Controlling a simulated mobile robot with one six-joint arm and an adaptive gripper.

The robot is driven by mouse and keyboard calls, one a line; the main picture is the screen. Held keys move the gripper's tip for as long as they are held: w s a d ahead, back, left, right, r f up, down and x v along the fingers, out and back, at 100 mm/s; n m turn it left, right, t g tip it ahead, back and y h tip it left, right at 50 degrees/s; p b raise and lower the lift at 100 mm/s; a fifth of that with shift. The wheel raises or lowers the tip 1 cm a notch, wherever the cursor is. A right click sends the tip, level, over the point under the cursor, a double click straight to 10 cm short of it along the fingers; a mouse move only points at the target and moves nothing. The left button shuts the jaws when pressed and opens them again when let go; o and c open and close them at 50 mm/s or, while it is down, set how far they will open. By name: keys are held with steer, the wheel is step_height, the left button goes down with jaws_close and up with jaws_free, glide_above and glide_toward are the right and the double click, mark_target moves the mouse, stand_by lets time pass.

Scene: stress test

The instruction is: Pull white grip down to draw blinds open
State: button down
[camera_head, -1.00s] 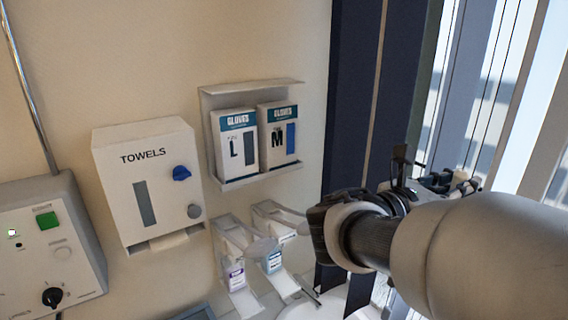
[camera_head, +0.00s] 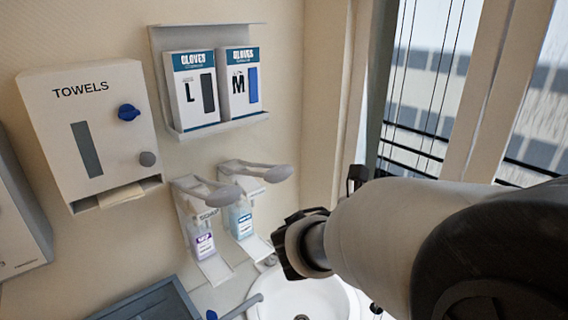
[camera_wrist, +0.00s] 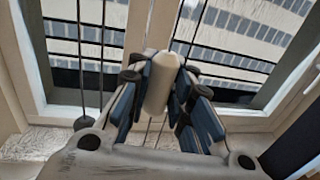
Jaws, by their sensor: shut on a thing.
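The white grip (camera_wrist: 161,72) is a pale tapered piece hanging on thin cords. In the wrist view it sits between the dark and blue fingers of my gripper (camera_wrist: 157,98), which is shut on it. In the head view my own arm hides the grip and most of my gripper. Thin dark cords (camera_head: 408,75) run down in front of the window. No blind slats cover the visible glass. A dark blue panel, possibly part of the blinds, shows at the lower right of the wrist view (camera_wrist: 298,142).
A sink (camera_head: 305,298) lies below my arm. Two soap dispensers (camera_head: 205,240) are on the wall beside it. A glove rack (camera_head: 222,122) and a towel dispenser (camera_head: 92,130) hang to the left. The window frame (camera_head: 490,90) stands at the right.

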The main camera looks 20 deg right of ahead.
steer(key=c, duration=1.6)
jaws_free()
steer(key=shift+a, duration=0.2)
steer(key=shift+o, duration=0.8)
steer(key=shift+d, duration=0.1)
steer(key=v, duration=1.2)
